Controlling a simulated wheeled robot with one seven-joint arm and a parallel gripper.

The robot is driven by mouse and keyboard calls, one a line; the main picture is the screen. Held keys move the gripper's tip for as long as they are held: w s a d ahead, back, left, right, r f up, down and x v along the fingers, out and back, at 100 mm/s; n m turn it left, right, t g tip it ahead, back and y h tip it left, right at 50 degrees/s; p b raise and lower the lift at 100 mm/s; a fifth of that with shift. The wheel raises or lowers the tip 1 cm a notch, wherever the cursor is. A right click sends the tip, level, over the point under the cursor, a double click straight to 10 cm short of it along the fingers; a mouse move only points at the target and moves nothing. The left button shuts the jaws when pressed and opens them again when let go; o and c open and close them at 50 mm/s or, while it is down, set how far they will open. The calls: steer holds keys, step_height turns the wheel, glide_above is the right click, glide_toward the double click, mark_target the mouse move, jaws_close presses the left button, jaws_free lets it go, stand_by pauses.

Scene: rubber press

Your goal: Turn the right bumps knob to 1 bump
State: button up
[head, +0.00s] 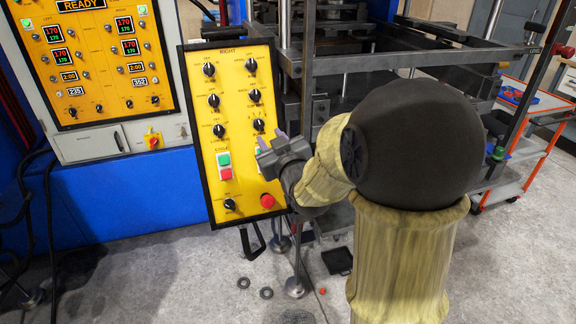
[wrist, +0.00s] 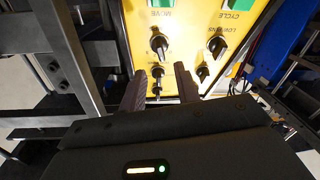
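The yellow panel labelled RIGHT (head: 240,185) carries two columns of black knobs. Their small labels are too blurred to tell which is the bumps knob. My gripper (head: 270,142) is in front of the panel, below the third right-column knob (head: 258,125), and partly covers the button there. In the wrist view the panel appears upside down. My dark fingers (wrist: 160,76) are apart with nothing gripped. One black knob (wrist: 159,45) lies beyond the tips, and a smaller dark knob (wrist: 155,90) shows in the gap. I cannot tell whether the fingers touch anything.
A red button (head: 267,201) and another knob (head: 230,204) sit low on the panel. A second yellow panel with displays (head: 98,60) is at left. A metal press frame (head: 390,62) stands right of the panel. Washers (head: 266,293) lie on the floor.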

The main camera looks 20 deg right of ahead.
steer(key=s+d+b, duration=0.1)
steer(key=s+b, duration=0.4)
steer(key=s, duration=0.5)
steer(key=shift+f, duration=0.1)
step_height(320, 180, down, 15)
steer(key=s+m+g+h, duration=0.2)
steer(key=s+m+g, duration=0.1)
steer(key=g, duration=0.5)
steer(key=s+a+f+g, duration=0.2)
steer(key=s+f+g, duration=0.5)
steer(key=s+f, duration=0.25)
step_height(320, 180, up, 16)
steer(key=p, duration=1.5)
steer(key=shift+f+m, duration=0.2)
steer(key=shift+m, duration=0.2)
